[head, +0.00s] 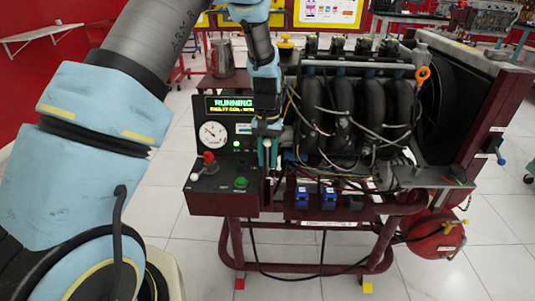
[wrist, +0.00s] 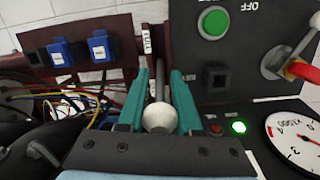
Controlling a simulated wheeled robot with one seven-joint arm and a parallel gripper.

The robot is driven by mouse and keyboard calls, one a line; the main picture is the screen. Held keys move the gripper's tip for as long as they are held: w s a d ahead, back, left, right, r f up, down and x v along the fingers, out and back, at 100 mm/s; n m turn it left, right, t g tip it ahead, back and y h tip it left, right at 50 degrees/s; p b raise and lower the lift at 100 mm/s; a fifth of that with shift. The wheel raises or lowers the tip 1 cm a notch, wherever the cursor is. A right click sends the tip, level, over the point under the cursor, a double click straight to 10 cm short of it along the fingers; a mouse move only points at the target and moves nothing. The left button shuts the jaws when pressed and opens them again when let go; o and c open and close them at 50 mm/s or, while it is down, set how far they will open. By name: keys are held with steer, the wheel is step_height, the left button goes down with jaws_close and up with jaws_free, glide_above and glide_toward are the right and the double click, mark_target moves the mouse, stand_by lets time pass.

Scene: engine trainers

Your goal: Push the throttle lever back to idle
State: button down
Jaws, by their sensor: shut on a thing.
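In the head view my gripper (head: 268,155) points down at the right edge of the control panel (head: 210,202), beside the engine. The lever is mostly hidden there by the fingers. The lever's lower end and slot are hard to make out.
A lit display (head: 229,105) reads RUNNING above a round gauge (head: 212,135). A red knob (head: 209,157) and green button (head: 240,182) sit on the panel, left of my gripper. The engine (head: 355,110), with hoses and wires, stands close on the right.

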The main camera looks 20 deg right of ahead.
steer(key=shift+w, duration=0.1)
stand_by(0.3)
steer(key=c, duration=0.6)
jaws_free()
steer(key=shift+o, duration=0.2)
steer(key=r, duration=0.3)
steer(key=w+r, duration=0.1)
steer(key=r, duration=0.6)
steer(key=shift+w+d+r, duration=0.2)
steer(key=shift+d+r, duration=0.1)
steer(key=shift+r, duration=0.05)
